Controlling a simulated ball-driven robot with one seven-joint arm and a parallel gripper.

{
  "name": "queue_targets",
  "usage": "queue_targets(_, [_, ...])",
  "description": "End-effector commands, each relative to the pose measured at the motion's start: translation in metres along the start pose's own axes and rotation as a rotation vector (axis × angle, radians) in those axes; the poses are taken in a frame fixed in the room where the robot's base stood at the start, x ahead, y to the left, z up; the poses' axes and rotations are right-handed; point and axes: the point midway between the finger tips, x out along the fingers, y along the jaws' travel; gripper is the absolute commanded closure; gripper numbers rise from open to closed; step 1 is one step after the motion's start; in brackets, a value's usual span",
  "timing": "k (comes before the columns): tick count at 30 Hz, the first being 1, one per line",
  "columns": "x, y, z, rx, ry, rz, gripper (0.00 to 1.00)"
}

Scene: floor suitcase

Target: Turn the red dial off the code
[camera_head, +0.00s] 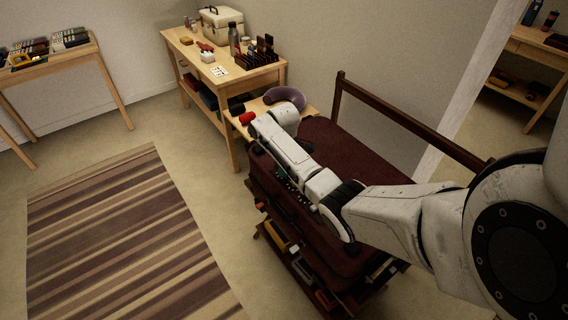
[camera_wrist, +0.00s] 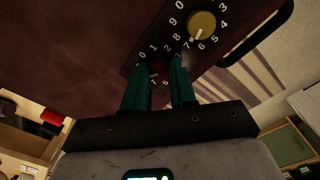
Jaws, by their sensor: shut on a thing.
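The maroon suitcase (camera_head: 357,156) lies on a low wooden rack. Its dark dial panel (camera_wrist: 147,36) fills the upper middle of the wrist view. The red dial (camera_wrist: 158,69) is small and dark between the two green fingers of my gripper (camera_wrist: 160,72), which is shut on it. Numbers show around it, but the fingers hide much of its ring and its pointer cannot be read. A yellow dial (camera_wrist: 203,24) sits beside it on the right, its white mark toward about 7. In the head view my arm hides most of the panel.
A black suitcase handle (camera_wrist: 262,35) is right of the dials. A purple neck pillow (camera_head: 287,97) and a red object (camera_head: 246,118) lie beyond the suitcase, near a wooden table (camera_head: 240,77) of items. A striped rug (camera_head: 125,240) covers open floor on the left.

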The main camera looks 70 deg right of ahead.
Motion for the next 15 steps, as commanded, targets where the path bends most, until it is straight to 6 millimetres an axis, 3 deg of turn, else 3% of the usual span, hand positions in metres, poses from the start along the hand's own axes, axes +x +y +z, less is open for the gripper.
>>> queue_targets(15, [-0.0007,0.0001,-0.0008,0.314,-0.011,0.0,1.0])
